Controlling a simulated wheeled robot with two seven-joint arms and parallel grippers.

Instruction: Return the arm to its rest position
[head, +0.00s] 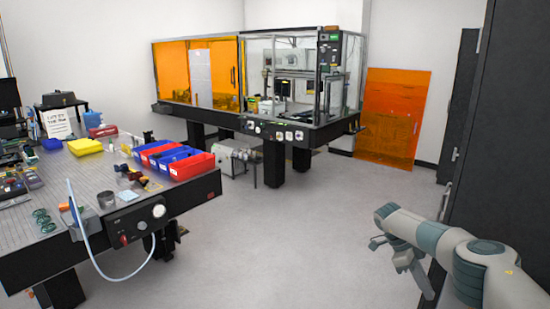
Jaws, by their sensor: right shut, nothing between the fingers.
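My right arm (440,238) comes in from the lower right in the head view, grey and teal, bent at the wrist. My right gripper (424,284) hangs below the wrist, pointing down above the open floor. It is shut and empty, and it touches nothing that I can see. My left arm and gripper are out of view.
A dark cabinet (497,150) stands close beside my right arm. A perforated optical table (90,185) with red and blue bins (192,166) is at left. An enclosed bench (300,131) stands at the back, an orange panel (393,115) beside it. The middle floor is clear.

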